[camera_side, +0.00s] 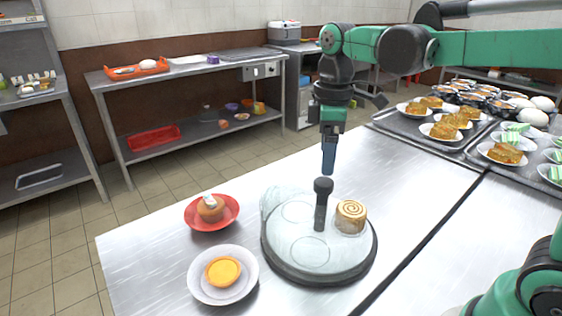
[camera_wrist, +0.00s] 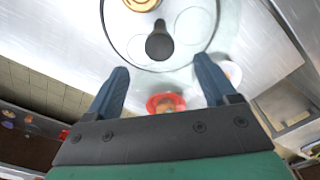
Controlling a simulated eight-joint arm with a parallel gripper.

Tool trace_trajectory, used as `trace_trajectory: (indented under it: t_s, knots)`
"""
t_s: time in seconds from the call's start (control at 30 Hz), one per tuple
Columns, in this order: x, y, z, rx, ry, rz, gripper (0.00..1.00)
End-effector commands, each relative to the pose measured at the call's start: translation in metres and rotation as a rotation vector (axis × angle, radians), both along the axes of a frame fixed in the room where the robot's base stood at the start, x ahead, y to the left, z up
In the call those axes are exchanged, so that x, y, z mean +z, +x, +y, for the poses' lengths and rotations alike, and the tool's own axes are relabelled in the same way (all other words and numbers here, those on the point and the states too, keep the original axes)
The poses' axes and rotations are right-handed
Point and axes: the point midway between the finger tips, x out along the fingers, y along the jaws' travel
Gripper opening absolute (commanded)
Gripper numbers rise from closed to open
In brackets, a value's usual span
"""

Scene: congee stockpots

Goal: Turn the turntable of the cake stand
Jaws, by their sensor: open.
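The cake stand's turntable (camera_side: 300,258) is a round, glassy disc with a dark rim on the steel table. A dark upright post with a round knob (camera_side: 322,190) rises from its middle. The knob also shows in the wrist view (camera_wrist: 159,45). A swirl-topped roll cake (camera_side: 351,215) sits at the disc's right side; its edge shows at the top of the wrist view (camera_wrist: 142,4). My gripper (camera_side: 329,172) points down just above the knob, apparently apart from it. In the wrist view my gripper (camera_wrist: 161,80) has its two fingers spread, with nothing between them.
A red bowl (camera_side: 230,221) with a cupcake and a white plate (camera_side: 205,290) with an orange-topped tart stand left of the turntable. Trays (camera_side: 414,131) of plated cakes lie at the back right. A steel shelf table (camera_side: 185,78) stands behind. Bare table lies right of the turntable.

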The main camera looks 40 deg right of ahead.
Motion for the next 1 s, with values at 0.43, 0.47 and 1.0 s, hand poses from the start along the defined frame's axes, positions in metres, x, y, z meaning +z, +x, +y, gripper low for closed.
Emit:
trace_trajectory:
  t_s: [0.43,0.47,1.0]
  knots:
    - [-0.044,0.002,0.0,0.016,-0.001,0.011,0.78]
    - [-0.047,0.002,0.0,0.016,-0.001,0.011,0.78]
    - [-0.056,0.001,0.0,0.015,-0.001,0.01,0.41]
